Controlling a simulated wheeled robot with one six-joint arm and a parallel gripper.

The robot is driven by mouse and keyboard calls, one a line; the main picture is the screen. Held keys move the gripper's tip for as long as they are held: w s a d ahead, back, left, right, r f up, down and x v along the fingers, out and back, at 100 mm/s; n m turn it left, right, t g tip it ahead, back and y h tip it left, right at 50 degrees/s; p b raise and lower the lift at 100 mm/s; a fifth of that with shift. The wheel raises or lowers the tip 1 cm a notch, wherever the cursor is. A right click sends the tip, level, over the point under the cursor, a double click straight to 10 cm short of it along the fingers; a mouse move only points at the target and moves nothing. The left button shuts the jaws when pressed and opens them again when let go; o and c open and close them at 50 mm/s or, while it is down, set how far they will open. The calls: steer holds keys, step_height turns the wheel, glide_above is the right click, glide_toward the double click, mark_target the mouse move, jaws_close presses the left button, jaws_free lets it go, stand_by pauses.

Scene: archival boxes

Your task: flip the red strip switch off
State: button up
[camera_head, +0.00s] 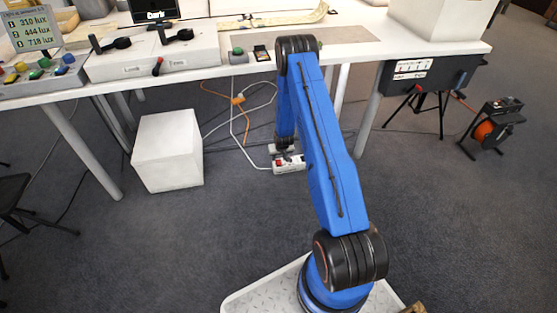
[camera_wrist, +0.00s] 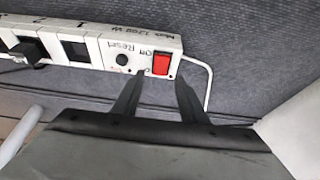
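The white power strip (camera_wrist: 92,48) lies on the grey carpet and runs across the upper left of the wrist view. Its red switch (camera_wrist: 161,64) is near the strip's right end, beside a black round reset button (camera_wrist: 122,59). On and Off lettering is next to the switch; which way the rocker is tilted I cannot tell. My gripper (camera_wrist: 157,80) is open and empty, its two dark fingertips apart on either side of the switch's lower edge. Contact is unclear. In the head view the strip (camera_head: 289,168) is under the table, partly hidden by my arm.
A black plug (camera_wrist: 28,50) sits in the strip. A white cord (camera_wrist: 209,85) leaves its right end. In the head view a white box (camera_head: 167,150) stands left on the floor, an orange cable (camera_head: 220,95) hangs behind, and a cable reel (camera_head: 492,127) stands right.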

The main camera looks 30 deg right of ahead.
mark_target(278, 161)
steer(key=shift+x, duration=1.6)
steer(key=shift+c, duration=0.3)
jaws_close()
steer(key=shift+s+t+h, duration=0.2)
steer(key=shift+t+h, duration=0.1)
steer(key=shift+t, duration=0.6)
